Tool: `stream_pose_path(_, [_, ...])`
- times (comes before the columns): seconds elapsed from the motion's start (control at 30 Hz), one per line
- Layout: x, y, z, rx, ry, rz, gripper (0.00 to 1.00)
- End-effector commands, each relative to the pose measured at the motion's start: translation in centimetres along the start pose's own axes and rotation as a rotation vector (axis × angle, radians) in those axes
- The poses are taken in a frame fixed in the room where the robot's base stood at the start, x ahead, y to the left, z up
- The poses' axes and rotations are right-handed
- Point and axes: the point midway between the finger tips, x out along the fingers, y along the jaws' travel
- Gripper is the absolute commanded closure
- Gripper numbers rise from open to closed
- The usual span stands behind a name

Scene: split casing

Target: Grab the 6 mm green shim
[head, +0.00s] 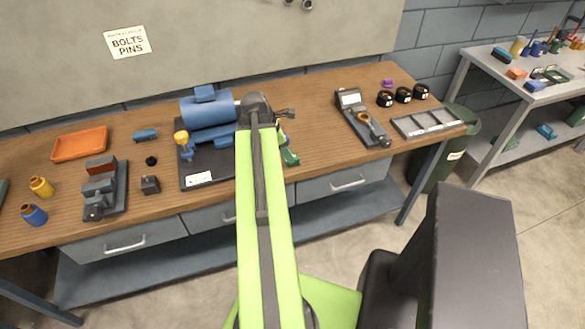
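My lime-green arm reaches up over the bench, and my gripper (287,113) points right above the middle of it. The gripper's fingers are small and dark here, and I cannot tell how far apart they are. A dark green piece (290,157) lies on the bench just right of my arm, below the gripper in the picture and partly hidden by the arm. It is too small to tell whether it is the 6 mm shim. No other piece on this bench is clearly a green shim.
A blue motor-like casing (207,111) on a black mat stands left of my arm. A grey vise (104,190) and orange tray (80,144) are further left. A gauge-like device (361,120), black rings (403,94) and grey divided tray (427,123) are right. Bare wood (318,125) lies between.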

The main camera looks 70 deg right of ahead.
Motion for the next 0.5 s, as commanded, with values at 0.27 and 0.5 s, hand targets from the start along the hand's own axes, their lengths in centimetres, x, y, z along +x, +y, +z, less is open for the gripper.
stream_pose_path(0.27, [2.2, 0.4, -0.1, 0.001, 0.000, -0.001, 0.60])
stream_pose_path(0.5, [5.4, 0.6, 0.0, 0.001, 0.000, -0.001, 0.60])
